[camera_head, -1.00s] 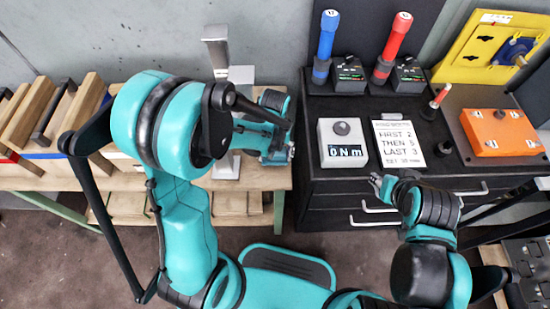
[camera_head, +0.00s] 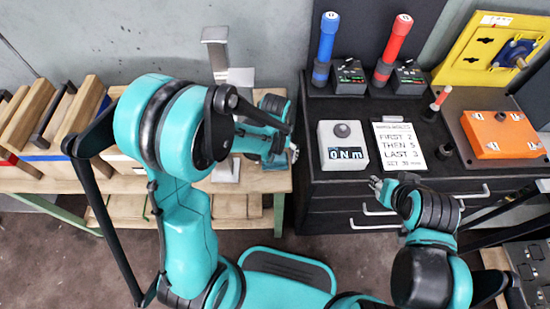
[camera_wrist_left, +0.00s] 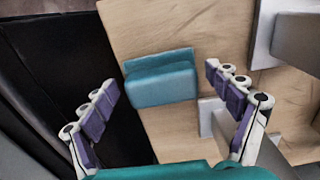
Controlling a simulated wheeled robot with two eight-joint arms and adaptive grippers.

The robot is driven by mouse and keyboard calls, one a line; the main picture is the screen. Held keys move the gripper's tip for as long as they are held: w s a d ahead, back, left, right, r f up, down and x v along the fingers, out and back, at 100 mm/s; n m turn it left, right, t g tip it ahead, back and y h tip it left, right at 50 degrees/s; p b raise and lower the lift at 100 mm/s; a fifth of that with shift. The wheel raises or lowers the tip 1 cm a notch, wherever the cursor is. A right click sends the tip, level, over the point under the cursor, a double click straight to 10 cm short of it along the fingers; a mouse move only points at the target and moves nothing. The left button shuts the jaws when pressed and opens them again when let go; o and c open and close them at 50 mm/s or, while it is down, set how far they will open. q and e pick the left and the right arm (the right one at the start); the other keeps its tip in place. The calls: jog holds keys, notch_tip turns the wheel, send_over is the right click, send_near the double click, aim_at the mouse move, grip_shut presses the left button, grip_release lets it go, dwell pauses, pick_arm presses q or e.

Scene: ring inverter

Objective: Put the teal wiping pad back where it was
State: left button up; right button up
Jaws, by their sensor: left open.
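The teal wiping pad (camera_wrist_left: 160,78) lies on the wooden bench top in the left wrist view, close to the bench edge beside the dark cabinet. My left gripper (camera_wrist_left: 160,75) is open, with one finger on each side of the pad and visible gaps between them. I cannot tell its exact height above the pad. In the head view my left gripper (camera_head: 284,152) is over the right end of the bench, and the arm largely hides the pad there. My right gripper (camera_head: 377,184) is in front of the dark cabinet; its fingers are too small to read.
A grey metal stand (camera_head: 217,55) rises behind my left gripper, and its base is close to the right finger.

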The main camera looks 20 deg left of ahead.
pick_arm(q)
notch_tip(320, 180, up, 12)
jog(key=p, duration=0.4)
jog(key=shift+f, duration=0.2)
pick_arm(e)
notch_tip(320, 180, up, 5)
jog(key=shift+f, duration=0.1)
pick_arm(q)
jog(key=shift+s, duration=0.1)
pick_arm(e)
jog(key=shift+s, duration=0.1)
